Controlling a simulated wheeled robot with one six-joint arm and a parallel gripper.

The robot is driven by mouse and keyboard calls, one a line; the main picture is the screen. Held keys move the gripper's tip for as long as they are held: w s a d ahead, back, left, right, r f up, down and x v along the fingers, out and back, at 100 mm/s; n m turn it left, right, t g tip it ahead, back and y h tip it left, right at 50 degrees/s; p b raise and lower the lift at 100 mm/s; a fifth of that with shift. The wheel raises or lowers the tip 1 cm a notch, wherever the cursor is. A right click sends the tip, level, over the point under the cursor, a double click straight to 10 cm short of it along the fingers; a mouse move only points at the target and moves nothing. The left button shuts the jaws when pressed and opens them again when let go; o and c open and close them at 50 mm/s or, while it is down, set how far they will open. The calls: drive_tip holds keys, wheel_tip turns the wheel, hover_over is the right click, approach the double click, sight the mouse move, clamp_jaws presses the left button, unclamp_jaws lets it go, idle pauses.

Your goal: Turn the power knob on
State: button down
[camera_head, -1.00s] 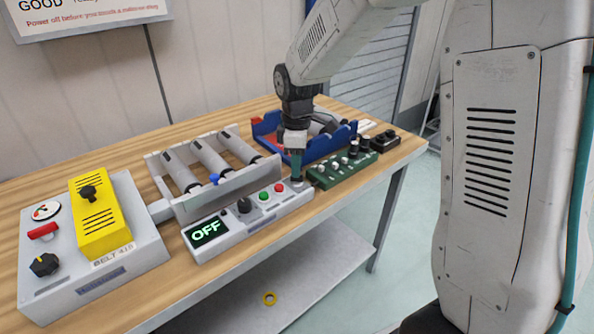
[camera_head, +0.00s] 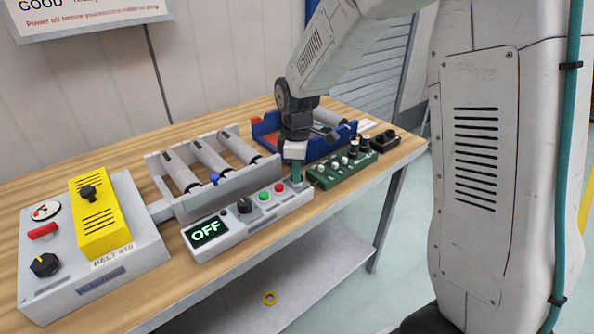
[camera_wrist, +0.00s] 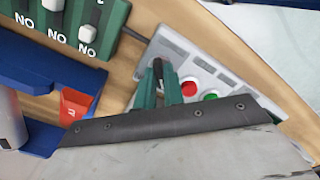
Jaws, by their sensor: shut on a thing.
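A long grey control box (camera_head: 230,230) lies along the front of the table. Its screen (camera_head: 207,231) reads OFF in green letters. A black knob (camera_head: 244,205) stands beside the screen, then a green button (camera_head: 264,196) and a red button (camera_head: 279,188). My gripper (camera_head: 296,178) points down at the box's right end. In the wrist view, its green fingers (camera_wrist: 160,76) are closed around a small dark knob (camera_wrist: 157,67), mostly hidden between them. The red button (camera_wrist: 188,87) and green button (camera_wrist: 211,97) show next to the fingers there.
A green switch box (camera_head: 338,171) stands close to the right, with a blue tray (camera_head: 322,147) behind it. A roller conveyor (camera_head: 215,180) is behind the grey box. At left is another grey box (camera_head: 150,250) with a yellow cover (camera_head: 100,215).

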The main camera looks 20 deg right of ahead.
drive_tip(key=m, duration=0.4)
drive_tip(key=shift+m, duration=0.4)
drive_tip(key=m, duration=0.4)
drive_tip(key=shift+m, duration=0.3)
drive_tip(key=m, duration=0.4)
drive_tip(key=shift+m, duration=2.1)
drive_tip(key=c, duration=1.5)
unclamp_jaws()
